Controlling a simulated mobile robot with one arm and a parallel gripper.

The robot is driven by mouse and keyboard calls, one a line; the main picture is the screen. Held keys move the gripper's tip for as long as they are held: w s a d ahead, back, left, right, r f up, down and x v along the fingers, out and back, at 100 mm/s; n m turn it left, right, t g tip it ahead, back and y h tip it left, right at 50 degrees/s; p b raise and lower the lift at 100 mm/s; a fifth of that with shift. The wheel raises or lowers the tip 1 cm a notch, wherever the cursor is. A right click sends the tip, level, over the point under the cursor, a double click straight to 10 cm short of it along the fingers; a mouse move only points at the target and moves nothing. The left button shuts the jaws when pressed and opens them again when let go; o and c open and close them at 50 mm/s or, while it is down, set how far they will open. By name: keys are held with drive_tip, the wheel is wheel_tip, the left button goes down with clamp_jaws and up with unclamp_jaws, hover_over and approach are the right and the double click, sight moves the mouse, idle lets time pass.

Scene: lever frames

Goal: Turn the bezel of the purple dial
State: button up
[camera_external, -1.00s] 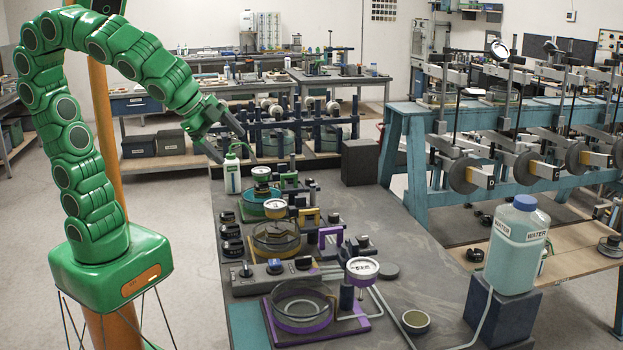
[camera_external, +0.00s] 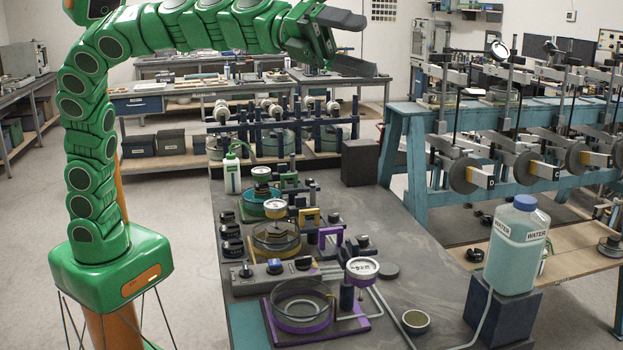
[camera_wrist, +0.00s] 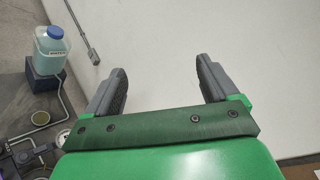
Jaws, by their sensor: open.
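The purple dial (camera_external: 362,269) has a white face and a purple rim.
Similar yellow (camera_external: 274,209) and green (camera_external: 261,172) dials stand behind the purple one. A grey block with knobs (camera_external: 270,276) lies at its left. A water jug (camera_external: 516,245) stands on a dark block at the right. A small cup (camera_external: 415,321) sits nearby. Space above the table is free.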

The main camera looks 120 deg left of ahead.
drive_tip(key=w+d+f+m+g+h, duration=0.2)
drive_tip(key=d+f+m+g, duration=0.15)
drive_tip(key=f, duration=0.35)
drive_tip(key=m+g+y, duration=0.3)
drive_tip(key=m+g, duration=0.4)
drive_tip(key=g, duration=0.1)
approach(362, 265)
drive_tip(key=shift+x, duration=3.85)
drive_tip(key=c, duration=1.1)
drive_tip(key=shift+o, duration=0.2)
